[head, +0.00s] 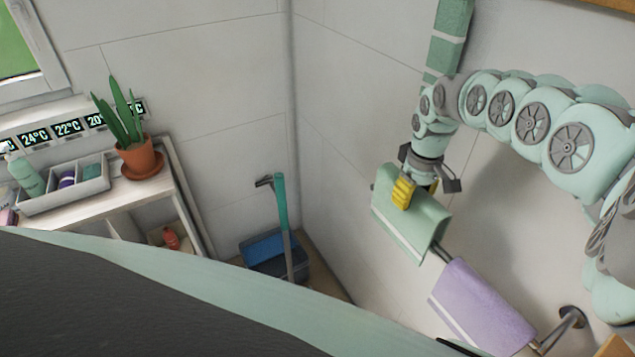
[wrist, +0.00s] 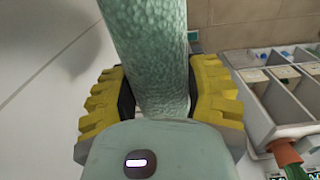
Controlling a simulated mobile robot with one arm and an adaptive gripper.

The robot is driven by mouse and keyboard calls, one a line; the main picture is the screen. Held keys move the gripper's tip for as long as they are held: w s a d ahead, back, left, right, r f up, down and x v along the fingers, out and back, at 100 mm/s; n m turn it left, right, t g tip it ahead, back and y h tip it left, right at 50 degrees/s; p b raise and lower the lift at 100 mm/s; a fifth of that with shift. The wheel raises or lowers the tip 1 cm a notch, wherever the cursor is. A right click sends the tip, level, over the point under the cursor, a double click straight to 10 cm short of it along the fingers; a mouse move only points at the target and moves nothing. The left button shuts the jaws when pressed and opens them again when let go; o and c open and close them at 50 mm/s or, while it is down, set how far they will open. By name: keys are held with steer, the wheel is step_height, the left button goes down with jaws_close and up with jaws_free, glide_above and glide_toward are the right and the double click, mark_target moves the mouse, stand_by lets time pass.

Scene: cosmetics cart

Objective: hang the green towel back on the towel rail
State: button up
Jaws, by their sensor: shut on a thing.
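The green towel (head: 412,222), pale with a white stripe near its lower edge, is at the far end of the towel rail (head: 442,252) in the head view. The rail comes out from its right side, and the towel looks folded over it; whether the rail bears it is hidden. My gripper (head: 405,192) is at the towel's top, with a yellow finger against the cloth. In the wrist view, my gripper (wrist: 160,100) has its yellow fingers on both sides of the green towel (wrist: 150,40), shut on it.
A purple towel (head: 483,305) hangs on the rail's nearer part, a small gap from the green one. A wall mount (head: 572,317) holds the rail's near end. A shelf (head: 190,215) with a potted plant (head: 138,155) stands left.

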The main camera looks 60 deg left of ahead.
mark_target(406, 218)
steer(key=shift+s+f+b, duration=0.1)
steer(key=shift+f+b, duration=2.95)
steer(key=shift+f, duration=0.6)
steer(key=shift+a, duration=0.1)
steer(key=o, duration=1.4)
step_height(406, 218, up, 12)
steer(key=shift+f, duration=0.2)
steer(key=shift+r, duration=0.2)
